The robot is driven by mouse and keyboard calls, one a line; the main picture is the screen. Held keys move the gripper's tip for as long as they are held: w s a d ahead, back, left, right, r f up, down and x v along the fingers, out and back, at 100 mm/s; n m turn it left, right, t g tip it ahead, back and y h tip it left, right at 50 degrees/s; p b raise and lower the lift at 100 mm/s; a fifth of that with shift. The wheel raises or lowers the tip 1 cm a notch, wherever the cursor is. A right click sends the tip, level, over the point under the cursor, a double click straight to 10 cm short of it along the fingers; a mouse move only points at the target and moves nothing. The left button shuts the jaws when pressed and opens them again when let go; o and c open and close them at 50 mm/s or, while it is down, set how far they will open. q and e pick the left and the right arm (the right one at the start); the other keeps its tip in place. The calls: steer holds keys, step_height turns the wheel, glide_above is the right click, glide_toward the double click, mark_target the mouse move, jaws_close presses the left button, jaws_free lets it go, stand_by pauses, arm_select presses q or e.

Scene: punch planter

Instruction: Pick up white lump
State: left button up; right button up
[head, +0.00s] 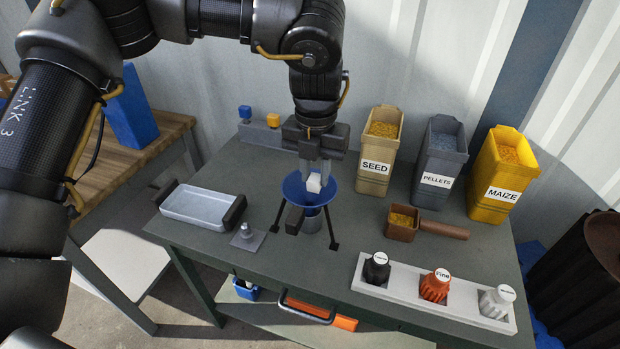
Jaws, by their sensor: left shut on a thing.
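The white lump (314,183) is a small pale block between the fingertips of my left gripper (314,172). The gripper points down and is shut on it. The lump shows just above or inside the mouth of a blue funnel (293,188); I cannot tell whether it touches the funnel. My right gripper is not in view.
Bins of seed (376,160), pellets (438,162) and maize (498,180) stand at the back right. A scoop (402,229) lies before them. A knob rack (406,297) is at the front right. A metal tray (200,206) is at the left of the green table (240,171).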

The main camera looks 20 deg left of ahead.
arm_select(q)
steer(key=s+d+r, duration=0.7)
steer(key=s, duration=0.1)
steer(key=shift+s+d, duration=0.3)
steer(key=shift+a, duration=0.15)
